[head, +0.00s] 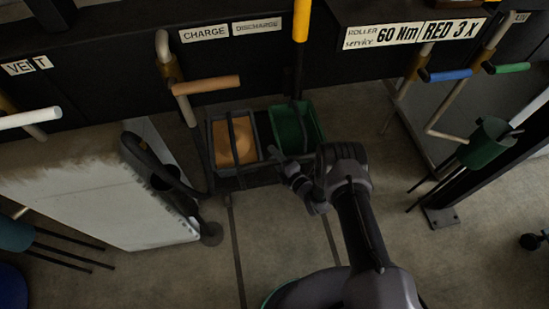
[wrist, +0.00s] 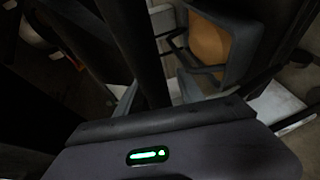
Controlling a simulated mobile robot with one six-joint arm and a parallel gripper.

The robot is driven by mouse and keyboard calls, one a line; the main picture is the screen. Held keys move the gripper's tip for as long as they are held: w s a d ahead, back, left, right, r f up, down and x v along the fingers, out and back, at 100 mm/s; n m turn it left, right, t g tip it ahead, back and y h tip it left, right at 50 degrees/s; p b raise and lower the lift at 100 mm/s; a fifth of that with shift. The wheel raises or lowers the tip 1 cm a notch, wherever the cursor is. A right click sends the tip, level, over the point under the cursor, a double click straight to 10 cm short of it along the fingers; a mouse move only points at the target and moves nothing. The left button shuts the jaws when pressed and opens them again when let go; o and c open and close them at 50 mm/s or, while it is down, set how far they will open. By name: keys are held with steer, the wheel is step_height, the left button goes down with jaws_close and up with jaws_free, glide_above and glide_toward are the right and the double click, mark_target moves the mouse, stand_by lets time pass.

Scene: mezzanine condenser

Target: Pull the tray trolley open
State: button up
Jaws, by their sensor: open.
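The tray trolley (head: 241,183) is a low dark frame under the black panel, in the middle of the head view. It holds an orange-filled tray (head: 221,143) on the left and a green tray (head: 288,128) on the right. Dark bars cross both trays. My gripper (head: 279,159) is open at the trolley's front, near the lower edge of the green tray. In the wrist view the orange-filled tray (wrist: 210,42) is at the upper right, and a dark bar (wrist: 132,50) runs down toward the gripper body. I cannot tell whether the fingers touch the trolley.
Two dark floor lines run from the trolley toward me, with clear floor (head: 275,235) between them. A white block (head: 100,200) with a black hose-like part (head: 160,175) stands left. An orange-handled lever (head: 206,86) hangs above the trolley. A green cup (head: 487,145) is at right.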

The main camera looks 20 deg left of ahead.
jaws_close()
stand_by(1.4)
